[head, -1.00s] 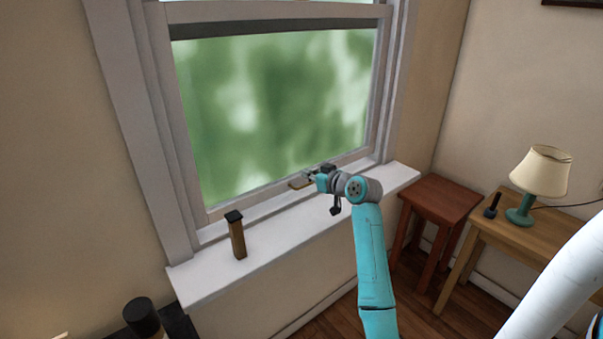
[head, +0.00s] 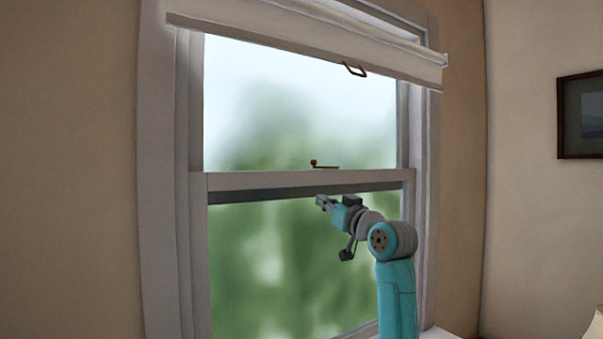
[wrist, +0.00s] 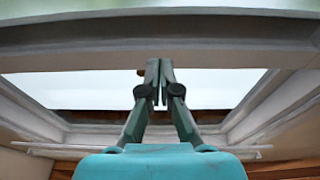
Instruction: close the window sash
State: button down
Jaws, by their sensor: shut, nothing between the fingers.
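The lower window sash (head: 240,182) shows in the head view, with its top rail across the middle of the window and a dark band just under it. A small brass lever (head: 322,165) sits on that rail. My gripper (head: 320,201) is in front of the lower pane, just below the rail, fingers pointing up and left. I cannot tell whether it touches anything. In the wrist view my gripper (wrist: 159,84) has its fingers together and empty. A grey rail (wrist: 220,38) crosses above the fingertips. The sash's bottom edge is mostly out of view.
A framed picture (head: 581,115) is on the right wall. A bit of white sill (head: 440,333) shows at the bottom. The space left of my arm looks clear.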

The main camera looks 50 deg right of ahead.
notch_tip(320, 180, up, 9)
jog(key=s+a+t, duration=0.1)
jog(key=s+a, duration=0.1)
jog(key=a, duration=0.1)
jog(key=r+x, duration=0.1)
jog(key=x, duration=0.9)
jog(key=shift+d+f, duration=0.1)
jog(key=shift+f, duration=2.1)
